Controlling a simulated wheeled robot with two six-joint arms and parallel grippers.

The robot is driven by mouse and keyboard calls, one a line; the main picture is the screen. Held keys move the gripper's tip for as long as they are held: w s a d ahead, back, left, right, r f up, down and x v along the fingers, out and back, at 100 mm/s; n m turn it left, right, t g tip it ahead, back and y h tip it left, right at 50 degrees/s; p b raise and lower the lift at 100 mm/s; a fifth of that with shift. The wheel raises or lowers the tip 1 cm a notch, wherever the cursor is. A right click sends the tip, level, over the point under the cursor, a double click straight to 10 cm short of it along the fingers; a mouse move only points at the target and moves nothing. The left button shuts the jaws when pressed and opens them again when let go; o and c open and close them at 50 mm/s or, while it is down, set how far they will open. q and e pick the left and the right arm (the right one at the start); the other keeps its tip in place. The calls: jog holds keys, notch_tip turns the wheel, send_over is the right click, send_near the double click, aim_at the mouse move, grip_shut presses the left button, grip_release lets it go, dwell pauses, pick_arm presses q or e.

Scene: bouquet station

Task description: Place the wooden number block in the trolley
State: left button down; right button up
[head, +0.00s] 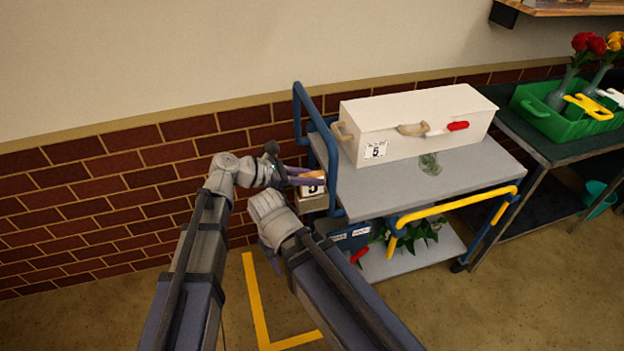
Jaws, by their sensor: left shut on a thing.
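My left gripper (306,181) is at the left end of the trolley, by its blue upright handle. Its purple fingers are shut on the wooden number block, whose orange-tan wood (312,173) shows only in a small patch between them. A white card with a 5 shows just below the fingers, over a small grey box (313,204); I cannot tell which of them bears it. The trolley (460,176) has a grey top, a lower shelf and blue rails.
A long white box (415,118) with a 5 card and a tan handle stands on the trolley top. Crumpled green stuff (430,164) lies before it. A yellow rail (455,203) edges the front. Leaves and a blue crate (350,238) are below. A green tray (545,118) stands right.

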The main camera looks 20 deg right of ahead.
pick_arm(q)
jog(key=shift+f, duration=0.2)
jog(key=c, duration=0.7)
grip_release()
jog(key=shift+c, duration=0.2)
jog(key=shift+r, duration=0.15)
jog(key=shift+a+r, duration=0.25)
jog(key=p+v, duration=0.4)
jog(key=v, duration=0.7)
jog(key=shift+a+p, duration=0.25)
jog(key=shift+p, duration=0.1)
